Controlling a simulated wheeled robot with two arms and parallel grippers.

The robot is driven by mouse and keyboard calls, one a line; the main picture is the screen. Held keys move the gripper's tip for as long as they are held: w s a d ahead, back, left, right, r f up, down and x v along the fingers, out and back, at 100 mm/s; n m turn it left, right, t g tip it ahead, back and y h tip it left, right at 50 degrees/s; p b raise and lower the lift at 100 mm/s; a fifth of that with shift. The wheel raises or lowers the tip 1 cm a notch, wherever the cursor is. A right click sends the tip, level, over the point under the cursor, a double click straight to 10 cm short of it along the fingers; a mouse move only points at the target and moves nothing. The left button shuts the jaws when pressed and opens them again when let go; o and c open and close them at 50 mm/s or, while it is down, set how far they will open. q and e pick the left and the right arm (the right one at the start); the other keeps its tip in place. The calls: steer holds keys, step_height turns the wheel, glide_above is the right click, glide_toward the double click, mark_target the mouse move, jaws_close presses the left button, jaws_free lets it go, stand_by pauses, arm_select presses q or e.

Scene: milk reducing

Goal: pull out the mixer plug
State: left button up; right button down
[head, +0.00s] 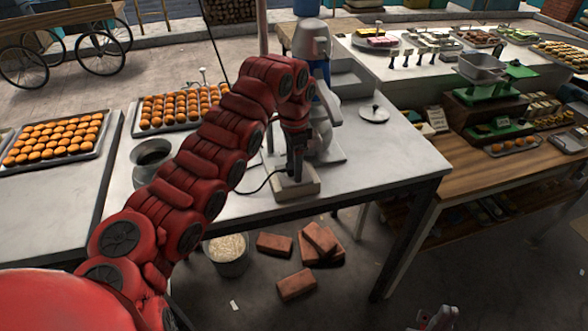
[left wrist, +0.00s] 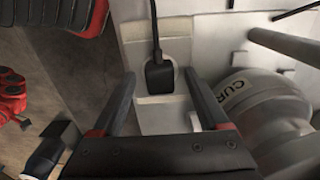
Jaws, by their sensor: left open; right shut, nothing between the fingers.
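The black mixer plug (left wrist: 159,77) sits in a pale socket block (left wrist: 166,118) in the left wrist view, its black cord running up out of the picture. In the head view the socket block (head: 296,186) stands near the table's front edge, and my gripper hides most of the plug. My left gripper (head: 294,172) points down over the block; it is open. In the left wrist view its fingers (left wrist: 159,80) lie on either side of the plug, with gaps showing. The pale mixer (head: 325,140) stands just behind. My right gripper (head: 437,318) is shut and empty at the bottom edge.
The white table (head: 385,165) also bears a dark metal pot (head: 151,152), a tray of orange buns (head: 160,125) and a round lid (head: 373,113). Bricks (head: 297,283) and a bucket (head: 228,262) stand on the floor below. A wooden counter (head: 470,165) is at right.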

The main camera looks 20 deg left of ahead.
stand_by(0.4)
arm_select(q)
steer(key=shift+b, duration=0.45)
jaws_close()
stand_by(0.3)
steer(key=shift+r, duration=0.25)
steer(key=shift+r+p, duration=1.95)
steer(key=shift+r, duration=0.9)
